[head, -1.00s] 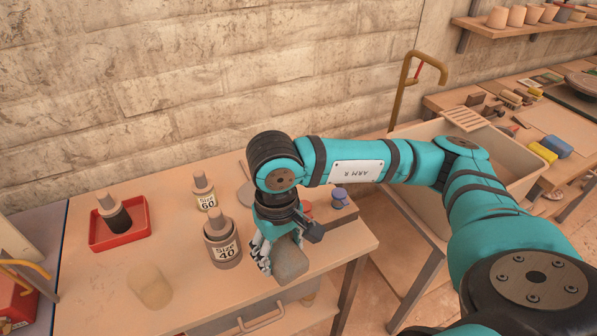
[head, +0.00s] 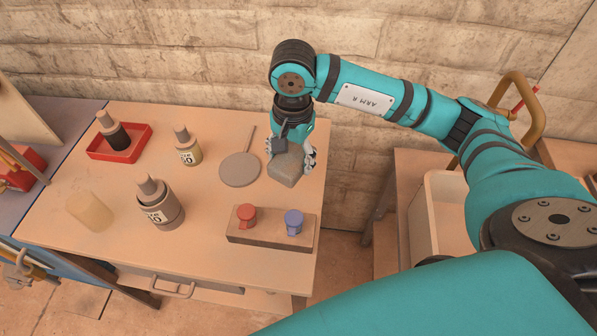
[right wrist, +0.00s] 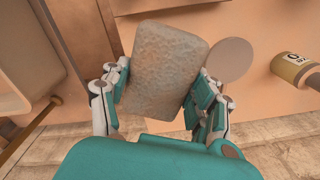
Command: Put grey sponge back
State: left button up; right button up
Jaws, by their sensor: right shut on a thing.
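The grey sponge (head: 286,167) is a rounded block held in my right gripper (head: 291,155), over the back right part of the table. In the right wrist view the sponge (right wrist: 163,75) sits between both fingers of my right gripper (right wrist: 160,95), which touch its sides. From the head view I cannot tell exactly how high it is above the table. My left gripper is not in view.
On the table (head: 205,235) are a round grey paddle (head: 240,169), several bottles, a red tray (head: 137,150) and a block (head: 271,239) with a red and a blue cup. A basin (head: 424,225) stands to the right, beyond a gap.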

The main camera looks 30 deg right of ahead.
jog(key=w+m, duration=0.1)
jog(key=m, duration=0.2)
jog(key=w+d+m, duration=0.1)
jog(key=m, duration=0.2)
jog(key=w+d+f+m, duration=0.1)
jog(key=m, duration=0.1)
jog(key=shift+w+d+m+p, duration=0.1)
jog(key=shift+w+m+p, duration=0.25)
jog(key=shift+w+m, duration=0.05)
jog(key=m, duration=0.2)
jog(key=w+m, duration=0.1)
jog(key=shift+d+f, duration=0.3)
jog(key=shift+d, duration=0.05)
jog(key=shift+m+g, duration=0.3)
jog(key=shift+m, duration=0.3)
jog(key=f, duration=0.1)
jog(key=f+p, duration=0.1)
jog(key=f, duration=0.1)
jog(key=f+p, duration=0.1)
jog(key=f, duration=0.1)
jog(key=shift+d+f, duration=0.25)
jog(key=shift+d, duration=0.05)
notch_tip(320, 180, down, 4)
jog(key=shift+f+p, duration=0.25)
jog(key=shift+p, duration=0.3)
jog(key=shift+w+f, duration=0.1)
jog(key=shift+f, duration=0.2)
jog(key=o, duration=1.1)
jog(key=shift+r, duration=0.1)
